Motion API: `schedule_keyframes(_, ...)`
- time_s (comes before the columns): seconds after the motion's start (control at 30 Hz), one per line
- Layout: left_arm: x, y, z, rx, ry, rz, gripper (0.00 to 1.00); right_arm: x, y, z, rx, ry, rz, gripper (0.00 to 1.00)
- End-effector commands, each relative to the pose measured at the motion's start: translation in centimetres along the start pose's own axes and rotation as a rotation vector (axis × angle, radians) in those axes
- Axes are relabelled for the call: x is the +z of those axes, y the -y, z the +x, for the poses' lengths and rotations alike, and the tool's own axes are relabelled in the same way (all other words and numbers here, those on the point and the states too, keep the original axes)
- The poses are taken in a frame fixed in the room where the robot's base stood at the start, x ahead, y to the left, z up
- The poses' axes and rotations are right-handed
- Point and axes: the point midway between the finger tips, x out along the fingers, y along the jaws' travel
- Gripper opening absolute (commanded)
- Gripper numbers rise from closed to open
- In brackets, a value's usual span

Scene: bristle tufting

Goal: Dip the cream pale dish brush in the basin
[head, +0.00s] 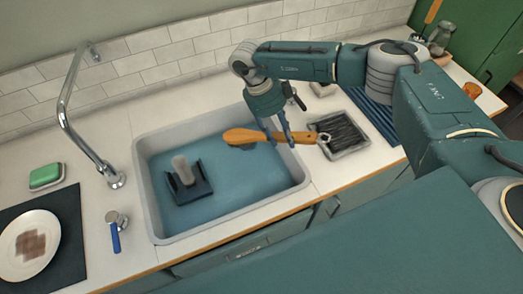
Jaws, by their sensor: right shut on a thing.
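The dish brush (240,136) has an orange-brown wooden handle and lies nearly level in the air. Its wide end points left over the basin, and its narrow end reaches right past the basin's rim. A dark patch under the wide end may be bristles or shadow; I cannot tell. My right gripper (277,134) is shut on the brush's handle from above. The basin (147,190) is a grey-rimmed sink with a blue inside, below the brush. The brush appears above it; contact is not visible. My left gripper is not in view.
A dark holder (190,190) with an upright pale cylinder (183,169) stands in the basin. A faucet (66,115), a green sponge (45,175) and a stained plate (28,245) are to the left. A small dark-filled tray (345,152) sits right of the basin.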

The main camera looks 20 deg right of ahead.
Motion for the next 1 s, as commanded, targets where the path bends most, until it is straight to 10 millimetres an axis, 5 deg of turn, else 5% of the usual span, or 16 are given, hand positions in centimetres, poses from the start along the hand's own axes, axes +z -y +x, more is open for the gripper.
schedule_keyframes(0.7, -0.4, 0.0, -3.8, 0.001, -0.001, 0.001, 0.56, -2.2, 0.1, -5.6, -0.001, 0.001, 0.000, 0.03)
schedule_keyframes(1.0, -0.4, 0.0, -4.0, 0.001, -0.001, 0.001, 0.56, -2.4, 0.1, -6.1, 0.000, 0.000, 0.000, 0.03)
